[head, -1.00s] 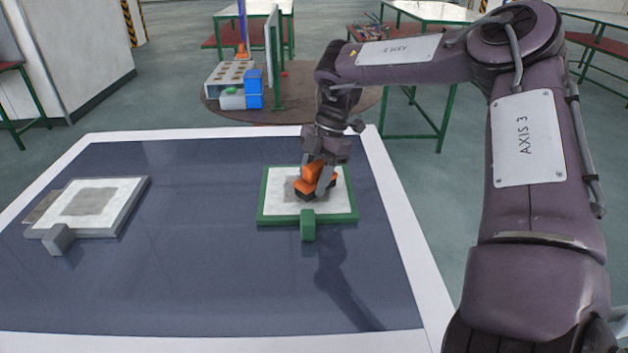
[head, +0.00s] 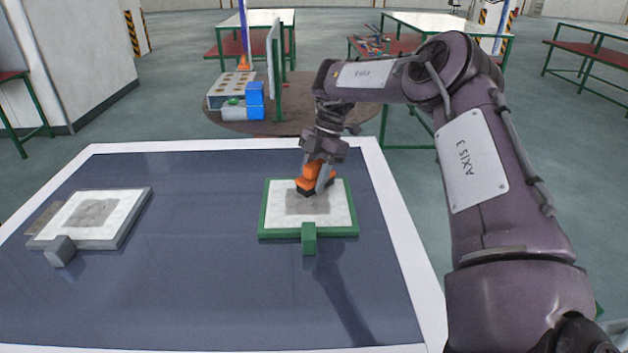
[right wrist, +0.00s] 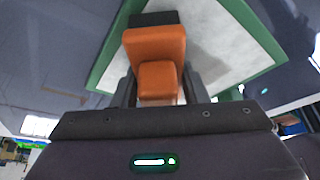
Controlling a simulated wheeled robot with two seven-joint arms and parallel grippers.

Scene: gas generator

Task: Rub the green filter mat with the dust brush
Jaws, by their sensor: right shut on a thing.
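The green filter mat (head: 266,222) lies on the dark table, a green frame around a white pad with a grey dust patch and a green tab at its near edge. My right gripper (head: 322,180) is shut on the orange dust brush (head: 312,172), whose dark bristle end is down at the pad's far part, just beyond the grey patch. Whether the bristles touch the pad is hard to tell. In the right wrist view the brush (right wrist: 157,50) sits between the fingers over the white pad of the mat (right wrist: 255,25). My left gripper is out of view.
A grey-framed mat (head: 120,228) with a similar dust patch and grey tab lies at the table's left. The dark table (head: 200,285) has a white border and is clear between the mats.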

